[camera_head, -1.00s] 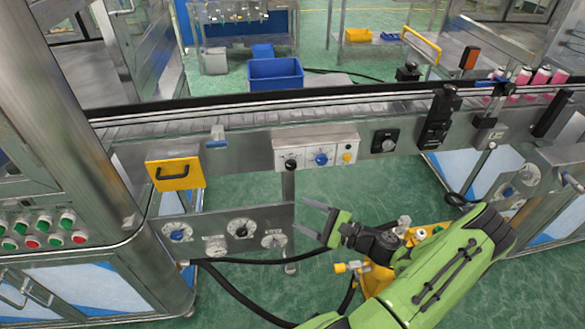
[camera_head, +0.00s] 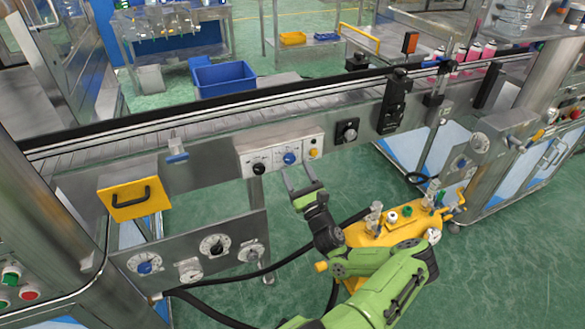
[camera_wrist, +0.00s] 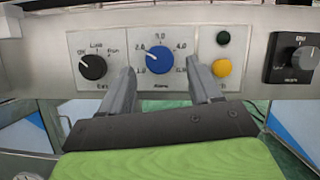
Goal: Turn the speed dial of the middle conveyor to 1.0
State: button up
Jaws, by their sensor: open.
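The middle conveyor's white control panel (camera_head: 240,158) is on the front side of the conveyor. It carries a blue dial (camera_head: 290,158), which also shows in the wrist view (camera_wrist: 159,60) with numbers around it, 1.0 at lower left and 2.0 above that. The dial's white mark appears to point to the left, near 2.0. My gripper (camera_head: 302,182) is open and empty just below and in front of the panel. In the wrist view its two fingers (camera_wrist: 161,88) point up at the panel on either side of the blue dial, apparently short of it.
A black selector knob (camera_wrist: 93,67) is left of the dial; green (camera_wrist: 223,38) and yellow (camera_wrist: 222,68) buttons are right. A separate black dial box (camera_head: 347,131) sits further right. A lower plate with several dials (camera_head: 230,225) and a yellow handled box (camera_head: 135,198) are at left.

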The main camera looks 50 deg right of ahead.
aim_at(291, 160)
jog(key=shift+x, duration=1.4)
jog(key=c, duration=1)
jog(key=shift+c, duration=0.2)
jog(key=shift+n, duration=0.5)
jog(key=n+y, duration=0.2)
jog(key=n, duration=0.2)
jog(key=n+y+p, duration=0.1)
jog(key=n+y, duration=0.1)
jog(key=n, duration=0.1)
jog(key=shift+s+d+r+n+t, duration=0.1)
jog(key=shift+d+r+n+t, duration=0.1)
jog(key=shift+n+t, duration=0.15)
jog(key=n+y, duration=0.1)
jog(key=n, duration=0.2)
jog(key=n+g+y+p, duration=0.1)
jog(key=n, duration=0.3)
jog(key=shift+s+d+y, duration=0.1)
jog(key=shift+y, duration=0.3)
jog(key=shift+g, duration=0.25)
jog(key=o, duration=1)
